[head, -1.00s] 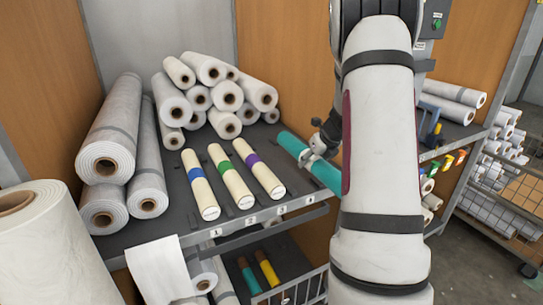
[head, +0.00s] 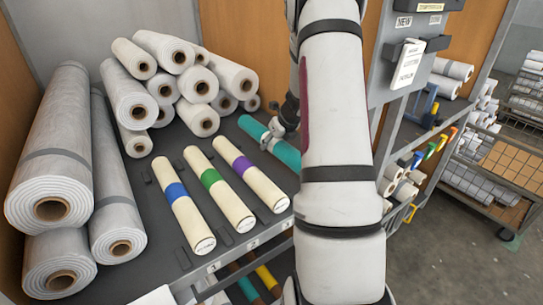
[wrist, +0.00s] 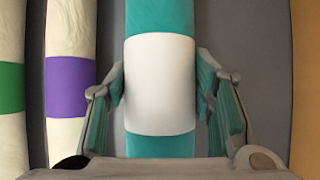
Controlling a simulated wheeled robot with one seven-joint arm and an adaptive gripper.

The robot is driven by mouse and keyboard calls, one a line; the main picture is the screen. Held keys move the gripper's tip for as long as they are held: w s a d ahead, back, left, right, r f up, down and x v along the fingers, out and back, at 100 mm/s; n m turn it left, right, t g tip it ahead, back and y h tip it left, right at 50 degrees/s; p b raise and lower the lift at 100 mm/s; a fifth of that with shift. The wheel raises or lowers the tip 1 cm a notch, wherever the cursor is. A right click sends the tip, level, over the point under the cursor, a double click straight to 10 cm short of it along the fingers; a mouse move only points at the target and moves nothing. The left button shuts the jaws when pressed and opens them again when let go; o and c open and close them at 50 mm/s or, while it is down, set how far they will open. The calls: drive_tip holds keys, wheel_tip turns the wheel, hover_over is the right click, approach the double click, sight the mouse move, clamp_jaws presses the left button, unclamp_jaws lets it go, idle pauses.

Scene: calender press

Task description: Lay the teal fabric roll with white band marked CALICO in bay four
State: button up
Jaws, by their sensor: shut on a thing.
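The teal fabric roll (head: 284,152) with a white band (wrist: 160,83) is right of the purple-banded cream roll (head: 250,174) and roughly parallel to it. My gripper (head: 268,138) is shut on the roll; in the wrist view its fingers (wrist: 160,95) sit on either side of the white band. My arm hides the roll's near end and the front edge at that bay, including its number. Any CALICO marking is not readable. I cannot tell whether the roll touches the shelf (head: 160,225).
A blue-banded roll (head: 185,205) and a green-banded roll (head: 219,190) lie further left, with low dividers between bays. A grey post (head: 385,110) rises right of my arm.

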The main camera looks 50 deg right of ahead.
sight(273, 164)
drive_tip(key=shift+f, duration=2.7)
drive_tip(key=shift+f+b, duration=0.15)
drive_tip(key=shift+b, duration=0.15)
drive_tip(key=o, duration=1.5)
drive_tip(key=shift+r, duration=0.2)
